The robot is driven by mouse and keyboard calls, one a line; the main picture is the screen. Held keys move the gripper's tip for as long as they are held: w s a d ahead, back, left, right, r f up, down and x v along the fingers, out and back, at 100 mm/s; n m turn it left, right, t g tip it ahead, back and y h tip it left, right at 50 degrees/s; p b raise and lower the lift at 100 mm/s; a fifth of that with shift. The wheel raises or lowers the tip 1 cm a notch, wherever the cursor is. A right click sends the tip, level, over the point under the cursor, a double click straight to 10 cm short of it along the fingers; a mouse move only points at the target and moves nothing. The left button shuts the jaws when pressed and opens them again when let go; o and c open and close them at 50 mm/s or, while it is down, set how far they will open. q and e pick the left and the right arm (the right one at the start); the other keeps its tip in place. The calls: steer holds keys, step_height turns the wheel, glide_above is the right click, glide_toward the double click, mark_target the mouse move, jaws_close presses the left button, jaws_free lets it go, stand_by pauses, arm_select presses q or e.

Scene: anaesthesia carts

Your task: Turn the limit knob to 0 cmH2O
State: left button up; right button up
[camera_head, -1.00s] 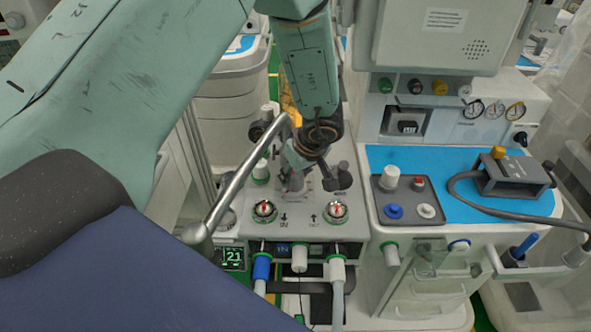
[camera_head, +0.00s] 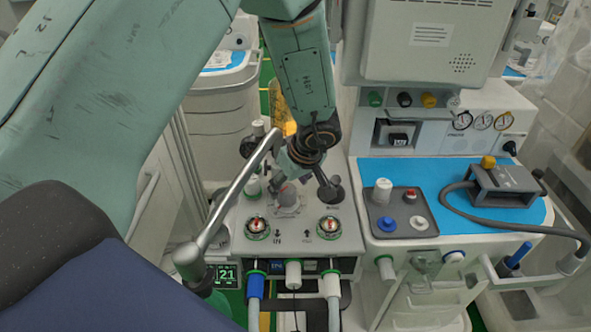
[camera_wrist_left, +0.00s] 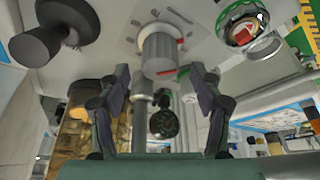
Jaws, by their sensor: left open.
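The limit knob (camera_head: 288,198) is a short grey knob with a red mark, standing on the light panel of the cart in the head view. In the left wrist view the ribbed knob (camera_wrist_left: 158,52) stands beyond my fingertips, near the middle top, with a red line on its side. My left gripper (camera_head: 290,178) comes down from above, just behind the knob. In the wrist view its two fingers (camera_wrist_left: 160,80) are spread apart with nothing held between them. Whether a finger touches the knob cannot be told. My right gripper is out of view.
A metal bar (camera_head: 232,195) slants up at the left. A blue-topped worktop (camera_head: 455,205) lies to the right.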

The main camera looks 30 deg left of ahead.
arm_select(q)
steer(key=v, duration=0.9)
steer(key=shift+s+d, duration=0.1)
stand_by(0.3)
